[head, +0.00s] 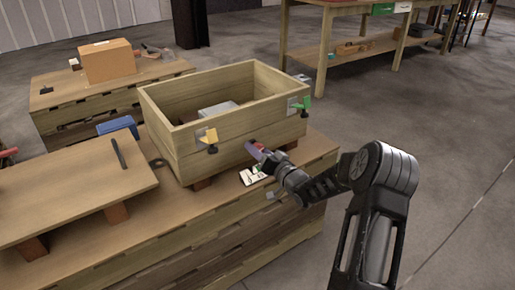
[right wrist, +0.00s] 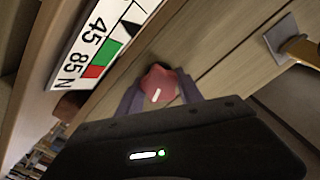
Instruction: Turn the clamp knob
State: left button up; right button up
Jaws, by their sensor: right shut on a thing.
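The red clamp knob (right wrist: 158,82) is on the side of a wooden box and carries a short white mark. In the right wrist view it sits between the two fingers of my right gripper (right wrist: 160,97), which is shut on it. In the head view my right gripper (head: 262,154) reaches the front side of the wooden box (head: 233,146), and the knob is mostly hidden there. A white card (head: 253,175) with green and red patches is just below the gripper; in the right wrist view it (right wrist: 100,45) reads "45 85 N". My left gripper is not in view.
The box rests on a wooden bench (head: 190,222). A raised board (head: 70,190) with a dark stick is at left. A cardboard box (head: 108,62) stands behind. Floor at right is clear.

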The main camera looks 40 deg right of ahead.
dwell(0.4)
jog(key=o, duration=1.4)
jog(key=shift+s+a+p, duration=0.1)
jog(key=shift+s+p, duration=0.55)
jog(key=shift+s, duration=3.25)
